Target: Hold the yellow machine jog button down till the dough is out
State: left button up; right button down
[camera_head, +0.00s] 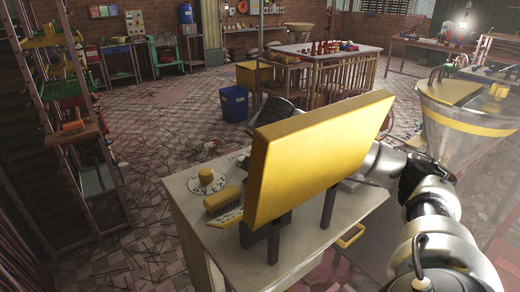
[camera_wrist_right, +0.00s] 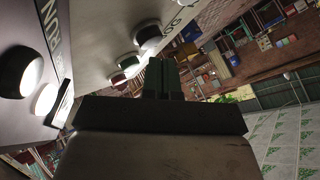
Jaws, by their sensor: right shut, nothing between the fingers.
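A large yellow panel (camera_head: 315,150) stands on legs above a pale table in the head view, its yellow side facing me. My right arm reaches behind it, so my right gripper's fingers are hidden there. In the right wrist view, my right gripper (camera_wrist_right: 161,68) is shut and empty, its fingertips close to a grey panel face (camera_wrist_right: 95,25). A dark round button (camera_wrist_right: 148,36) beside partly readable "OG" lettering is just beyond the fingertips. I cannot tell whether they touch it. My left gripper is not in view. I cannot make out any dough.
A clear hopper (camera_head: 465,125) with a yellow band stands right. Yellow items (camera_head: 222,201) and a round dial-like plate (camera_head: 207,182) lie on the table (camera_head: 185,215).

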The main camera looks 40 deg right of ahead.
jog(key=shift+w+r, duration=0.15)
notch_tip(320, 180, up, 5)
jog(key=p, duration=0.4)
jog(key=shift+r, duration=0.1)
dwell(0.6)
